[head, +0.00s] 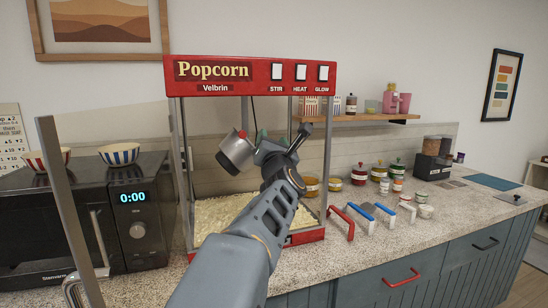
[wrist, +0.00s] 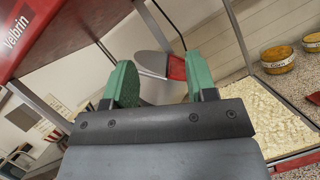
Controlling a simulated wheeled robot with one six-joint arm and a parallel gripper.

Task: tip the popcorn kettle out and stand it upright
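The popcorn kettle (head: 236,153) is a small silver pot with a red part, hanging inside the red-framed popcorn machine (head: 250,72). It looks tilted, its flat end towards the lower left. The kettle also shows in the wrist view (wrist: 153,63), with its red part to the right, beyond the fingertips. My gripper (head: 268,143) is inside the machine just right of the kettle. In the wrist view its green fingers (wrist: 161,82) stand well apart with nothing clearly held between them.
Popcorn (head: 215,218) covers the machine's floor. The machine's metal posts stand close around my arm. A black microwave (head: 140,225) with two striped bowls stands left. Jars (head: 360,173) and red, blue and white handled items (head: 362,220) are on the counter to the right.

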